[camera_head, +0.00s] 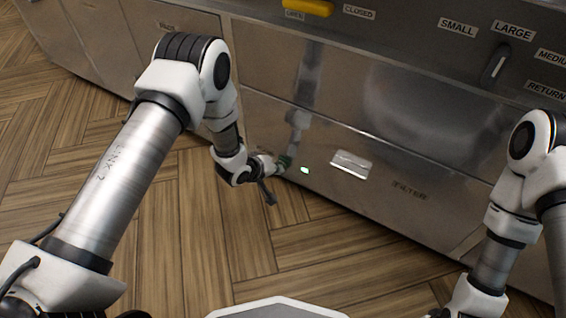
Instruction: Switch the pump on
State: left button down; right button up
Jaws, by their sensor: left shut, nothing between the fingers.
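A small lit green light (304,170) shows low on the steel cabinet front. A dark green piece (285,161) shows just left of it at the tip of my left gripper (279,167); this may be the pump switch, but the gripper partly hides it. My left gripper is shut and empty, and its tip is at or very near the cabinet front. I cannot tell whether it touches the green piece. My right arm comes in at the right, and its gripper is below the picture's edge.
A silver plate or handle (351,164) is right of the light, with a FILTER label (409,189) further right. The wooden floor (190,240) is clear.

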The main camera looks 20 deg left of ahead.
pick_arm(q)
jog(key=s, duration=0.1)
jog(key=s+a+p, duration=0.1)
jog(key=s, duration=0.1)
jog(key=s+p, duration=0.1)
jog(key=s, duration=0.1)
jog(key=shift+s+a, duration=0.2)
jog(key=shift+a, duration=0.05)
jog(key=shift+p, duration=0.3)
